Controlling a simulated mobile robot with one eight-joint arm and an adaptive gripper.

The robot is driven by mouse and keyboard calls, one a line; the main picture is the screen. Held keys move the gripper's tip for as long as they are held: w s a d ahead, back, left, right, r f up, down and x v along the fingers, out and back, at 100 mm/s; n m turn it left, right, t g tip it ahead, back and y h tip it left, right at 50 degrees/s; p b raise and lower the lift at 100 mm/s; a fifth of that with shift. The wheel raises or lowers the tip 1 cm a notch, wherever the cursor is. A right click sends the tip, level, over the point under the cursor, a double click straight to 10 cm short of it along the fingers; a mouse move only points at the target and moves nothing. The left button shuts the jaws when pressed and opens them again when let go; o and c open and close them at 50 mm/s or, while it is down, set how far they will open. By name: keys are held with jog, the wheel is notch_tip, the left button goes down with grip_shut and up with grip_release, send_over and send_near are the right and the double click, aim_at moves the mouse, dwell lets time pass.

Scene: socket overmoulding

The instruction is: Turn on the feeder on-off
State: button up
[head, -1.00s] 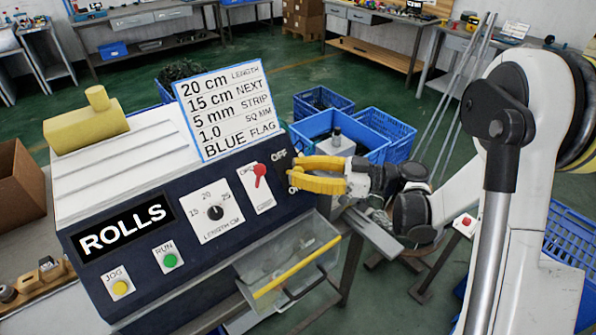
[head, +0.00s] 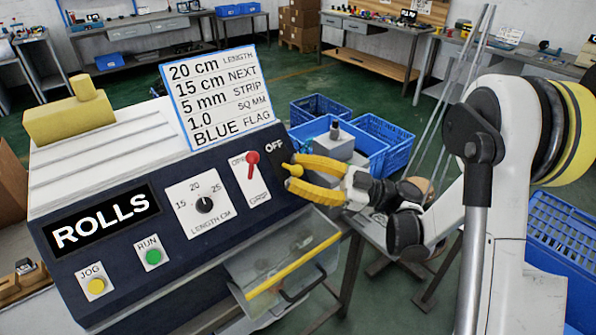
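The feeder on-off is a switch on a black plate (head: 264,168) at the right end of the machine's dark panel, in the head view. Its OFF label (head: 273,147) shows at the top; any lower label is hidden behind my gripper. A small yellow lever (head: 291,169) seems to stick out from the plate, but I cannot tell its position for certain. My gripper (head: 292,174) has yellow fingers that stand apart, one above and one below this lever, pointing left at the plate. Nothing is visibly held. I cannot tell whether the fingers touch the lever.
Left of the switch are a red lever (head: 252,160), a length dial (head: 204,205), a green RUN button (head: 153,257) and a yellow JOG button (head: 96,286). A text card (head: 216,95) stands above the panel. A clear bin (head: 285,262) hangs below my gripper. Blue crates (head: 364,150) stand behind.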

jog(key=shift+o, duration=0.7)
jog(key=shift+a, duration=0.15)
jog(key=shift+d, duration=0.35)
jog(key=v, duration=1.1)
jog(key=shift+d+f, duration=0.2)
